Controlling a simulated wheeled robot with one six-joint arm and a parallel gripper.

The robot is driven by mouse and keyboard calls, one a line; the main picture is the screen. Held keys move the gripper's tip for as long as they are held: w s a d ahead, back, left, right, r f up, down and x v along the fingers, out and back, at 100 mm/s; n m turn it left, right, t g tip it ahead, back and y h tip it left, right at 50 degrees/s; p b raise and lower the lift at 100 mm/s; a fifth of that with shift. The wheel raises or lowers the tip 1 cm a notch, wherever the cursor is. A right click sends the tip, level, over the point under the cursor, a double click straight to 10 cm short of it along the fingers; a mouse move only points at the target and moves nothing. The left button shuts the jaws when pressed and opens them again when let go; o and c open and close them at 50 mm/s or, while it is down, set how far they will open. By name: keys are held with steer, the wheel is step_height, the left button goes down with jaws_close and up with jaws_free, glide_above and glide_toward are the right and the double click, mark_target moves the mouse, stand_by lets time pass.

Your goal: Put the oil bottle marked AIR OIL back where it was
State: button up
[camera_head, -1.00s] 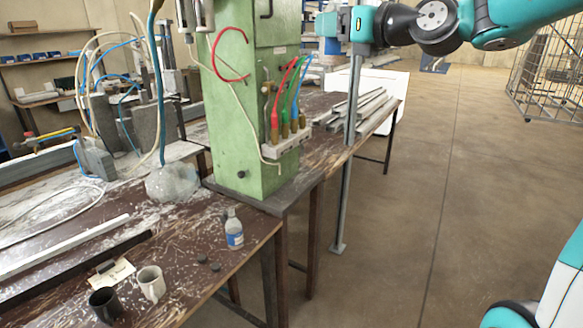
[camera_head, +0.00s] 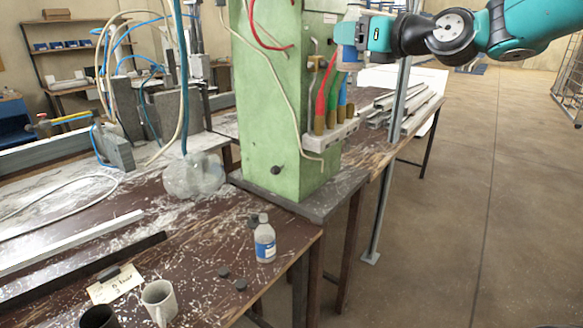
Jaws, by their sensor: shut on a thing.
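My gripper (camera_head: 347,44) is at the top right, in front of the upper right side of the green column. It is shut on a pale, bluish thing (camera_head: 350,59), of which only a small part shows below the fingers. I cannot tell from this part whether it is the oil bottle. A clear bottle with a blue and white label (camera_head: 265,240) stands upright on the brown bench (camera_head: 215,235), left of and below my gripper and apart from it. Its label is too small to read.
The green column (camera_head: 285,110) rises behind the bottle, with coloured hoses (camera_head: 332,100) at its side. A light mug (camera_head: 159,300), a dark mug (camera_head: 99,317), a card (camera_head: 116,284) and small dark discs (camera_head: 240,285) lie near the front. Metal profiles (camera_head: 405,106) lie behind.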

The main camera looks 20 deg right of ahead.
steer(key=w+a+f+n+g+y+b, duration=0.1)
steer(key=w+a+f+b, duration=0.15)
steer(key=f+b, duration=0.45)
steer(key=w+a+f+y+b, duration=0.15)
steer(key=a+f+b, duration=0.3)
steer(key=f, duration=0.45)
steer(key=w+a+f+n+g+b, duration=0.1)
steer(key=w+a+f+b, duration=0.2)
steer(key=f+b, duration=0.45)
step_height(320, 180, down, 21)
steer(key=b, duration=0.5)
steer(key=shift+s+d+f, duration=0.1)
steer(key=shift+s+f, duration=0.05)
steer(key=shift+f, duration=0.15)
steer(key=o, duration=1.1)
